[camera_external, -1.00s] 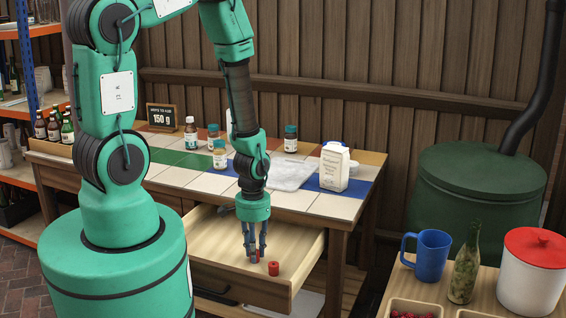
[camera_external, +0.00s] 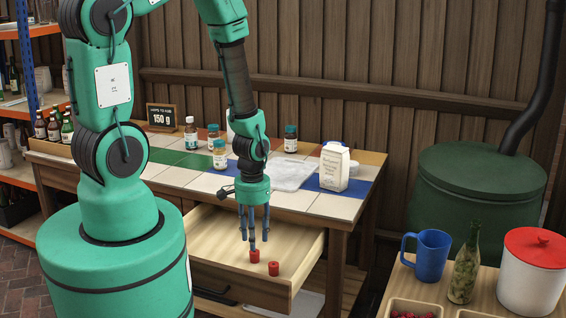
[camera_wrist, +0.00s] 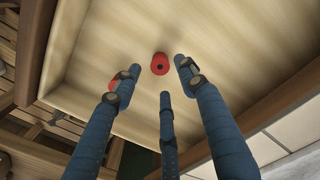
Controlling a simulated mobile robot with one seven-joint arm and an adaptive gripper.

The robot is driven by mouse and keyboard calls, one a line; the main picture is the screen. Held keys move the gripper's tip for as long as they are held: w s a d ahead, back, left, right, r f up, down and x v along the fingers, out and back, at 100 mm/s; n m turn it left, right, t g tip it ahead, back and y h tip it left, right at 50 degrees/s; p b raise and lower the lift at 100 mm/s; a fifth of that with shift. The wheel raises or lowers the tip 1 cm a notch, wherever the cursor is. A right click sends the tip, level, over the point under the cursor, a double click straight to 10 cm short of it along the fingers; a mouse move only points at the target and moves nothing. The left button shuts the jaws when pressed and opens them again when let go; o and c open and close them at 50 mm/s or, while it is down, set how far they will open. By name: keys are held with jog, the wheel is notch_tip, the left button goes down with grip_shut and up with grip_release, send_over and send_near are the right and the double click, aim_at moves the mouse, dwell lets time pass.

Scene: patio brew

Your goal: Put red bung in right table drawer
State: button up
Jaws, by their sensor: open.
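Two red bungs are in the pulled-out table drawer (camera_external: 222,232). One bung (camera_external: 254,257) is right below my gripper, and the other bung (camera_external: 273,269) is beside it, nearer the drawer's front right corner. My gripper (camera_external: 253,243) points down over the drawer, its fingers spread and empty. In the wrist view, one bung (camera_wrist: 160,64) shows clear between the fingertips on the pale drawer floor. The other bung (camera_wrist: 113,84) is partly hidden behind the left finger.
A side table at right has a blue mug (camera_external: 430,256), a bottle (camera_external: 464,268) and a red-lidded pot (camera_external: 530,280). The drawer's left part is bare.

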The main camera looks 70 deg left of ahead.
notch_tip(320, 180, up, 7)
jog(key=p, duration=0.1)
dwell(1.0)
jog(key=w+d+r+m+t, duration=0.1)
jog(key=w+d+r, duration=0.15)
jog(key=r, duration=0.65)
jog(key=w+d+r+m+t, duration=0.1)
jog(key=d+r, duration=0.2)
jog(key=r, duration=0.7)
jog(key=w+d+r+m+t, duration=0.1)
jog(key=w+d+r, duration=0.1)
jog(key=r, duration=0.7)
jog(key=s+d+r+m+t, duration=0.1)
jog(key=s+d+r+m, duration=0.1)
jog(key=s+d+r, duration=0.3)
jog(key=s+d+r+m+t, duration=0.1)
jog(key=s+d+r, duration=0.3)
jog(key=r, duration=1)
jog(key=s, duration=0.3)
jog(key=shift+s+d+m+t, duration=0.3)
jog(key=shift+d+m, duration=0.05)
jog(key=shift+m, duration=0.05)
jog(key=shift+r, duration=0.15)
